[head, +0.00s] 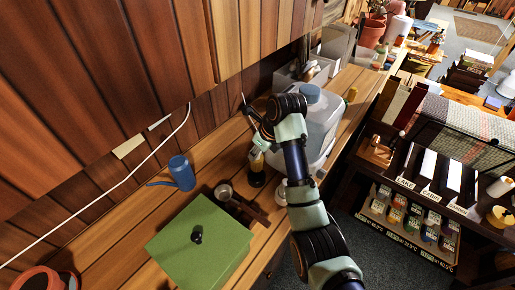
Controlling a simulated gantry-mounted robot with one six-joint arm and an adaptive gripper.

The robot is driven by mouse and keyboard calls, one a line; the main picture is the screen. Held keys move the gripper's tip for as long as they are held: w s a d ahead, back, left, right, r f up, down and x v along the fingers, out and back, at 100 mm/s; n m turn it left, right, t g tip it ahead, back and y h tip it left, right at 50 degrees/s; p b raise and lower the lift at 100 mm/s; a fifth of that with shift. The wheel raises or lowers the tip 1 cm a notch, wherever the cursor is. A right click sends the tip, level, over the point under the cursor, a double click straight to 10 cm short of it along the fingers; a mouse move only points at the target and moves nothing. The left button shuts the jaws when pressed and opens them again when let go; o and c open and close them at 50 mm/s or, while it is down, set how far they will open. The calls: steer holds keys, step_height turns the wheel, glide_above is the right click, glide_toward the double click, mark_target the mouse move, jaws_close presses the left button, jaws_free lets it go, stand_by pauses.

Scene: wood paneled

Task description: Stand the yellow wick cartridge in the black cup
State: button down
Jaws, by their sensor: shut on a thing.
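The black cup (257,179) stands on the wooden counter, left of a large clear container. The yellow wick cartridge (256,154) shows as a small yellowish piece directly above the cup's mouth. It looks roughly upright, with its lower end at or inside the cup; the view is too small to tell how deep. My gripper (260,142) is over the cup, pointing down, shut on the top of the cartridge. My wrist hides part of the fingers.
A green box (200,247) with a dark knob, a blue can (181,172) and a small metal scoop-like thing (223,192) lie left and in front. The clear container (320,115) stands close behind my wrist. The panelled wall bounds the counter.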

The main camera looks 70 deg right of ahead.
mark_target(258, 165)
steer(key=shift+f+b, duration=0.4)
steer(key=shift+f, duration=2.9)
steer(key=shift+f, duration=0.2)
steer(key=shift+c, duration=2.1)
jaws_free()
steer(key=v, duration=0.7)
steer(key=shift+s+r, duration=0.1)
steer(key=shift+r, duration=0.1)
